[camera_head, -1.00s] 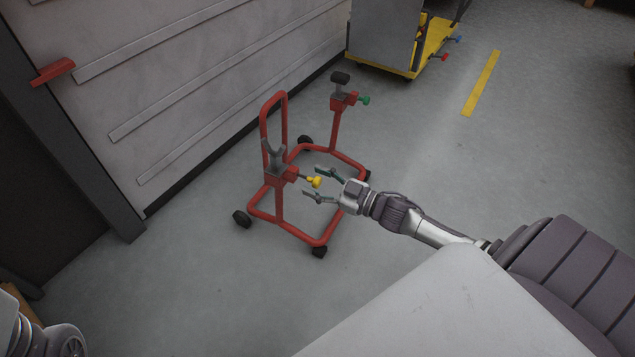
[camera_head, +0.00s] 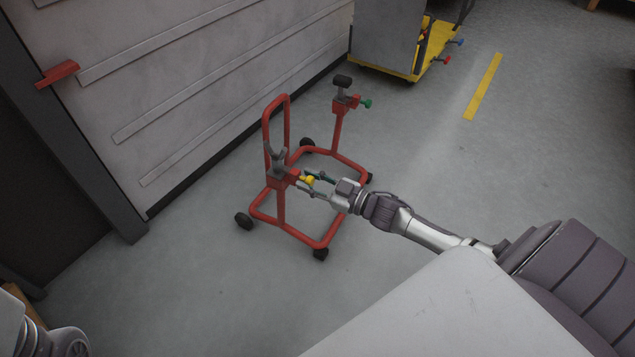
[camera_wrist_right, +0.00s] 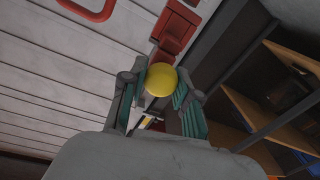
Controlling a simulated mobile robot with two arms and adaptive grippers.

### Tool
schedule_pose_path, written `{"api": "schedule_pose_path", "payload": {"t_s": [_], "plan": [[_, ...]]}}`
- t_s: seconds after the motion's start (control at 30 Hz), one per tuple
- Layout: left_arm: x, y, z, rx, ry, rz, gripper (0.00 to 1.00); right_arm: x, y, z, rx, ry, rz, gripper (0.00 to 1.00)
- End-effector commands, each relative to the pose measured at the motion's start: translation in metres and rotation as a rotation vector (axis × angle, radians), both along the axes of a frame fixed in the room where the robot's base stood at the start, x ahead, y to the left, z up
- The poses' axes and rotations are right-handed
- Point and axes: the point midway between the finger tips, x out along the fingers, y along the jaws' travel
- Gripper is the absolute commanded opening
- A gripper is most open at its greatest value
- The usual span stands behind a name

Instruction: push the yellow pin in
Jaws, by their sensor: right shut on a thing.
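The yellow pin (camera_head: 308,180) has a round knob and sits at the near post of a red wheeled stand (camera_head: 281,212). My right gripper (camera_head: 311,184) is shut on the yellow pin's knob, its fingers one on each side. In the right wrist view the yellow knob (camera_wrist_right: 161,79) lies between the green-padded fingertips, with a red block of the stand (camera_wrist_right: 176,30) behind it. How far the pin's shaft sits in the block is hidden. Only part of my left arm shows at the bottom left of the head view; its gripper is out of view.
A second post of the stand carries a green knob (camera_head: 366,103). A yellow-based cart (camera_head: 433,50) with red and blue knobs stands at the back. A grey panelled wall (camera_head: 190,90) is close on the left. The floor right of the stand is clear.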

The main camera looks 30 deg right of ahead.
Motion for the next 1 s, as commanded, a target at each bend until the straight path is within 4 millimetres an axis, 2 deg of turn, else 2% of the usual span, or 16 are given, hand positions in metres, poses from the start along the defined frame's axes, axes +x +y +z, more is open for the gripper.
{"api": "schedule_pose_path", "payload": {"t_s": [0.2,0.23,0.4,0.77,0.87,1.0], "plan": [[0.002,0.0,-0.004,0.002,0.014,0.001,0.52,0.002,0.0,0.0,-0.001,0.0,-0.003,0.0],[0.002,0.0,-0.004,0.002,0.014,0.001,0.52,0.002,0.0,0.0,-0.001,0.0,-0.003,0.32],[0.002,0.0,-0.003,0.003,0.012,0.001,0.52,0.001,0.0,0.0,0.0,0.0,-0.003,0.57],[0.001,0.0,-0.001,0.002,0.007,0.002,0.52,-0.003,-0.002,0.0,-0.001,0.001,-0.002,0.57],[0.001,0.0,-0.001,0.002,0.008,0.001,0.52,-0.014,-0.007,-0.001,-0.002,0.003,-0.001,0.57],[0.001,0.0,-0.002,0.002,0.008,0.001,0.52,-0.04,-0.021,-0.002,-0.002,0.006,-0.001,0.57]]}}
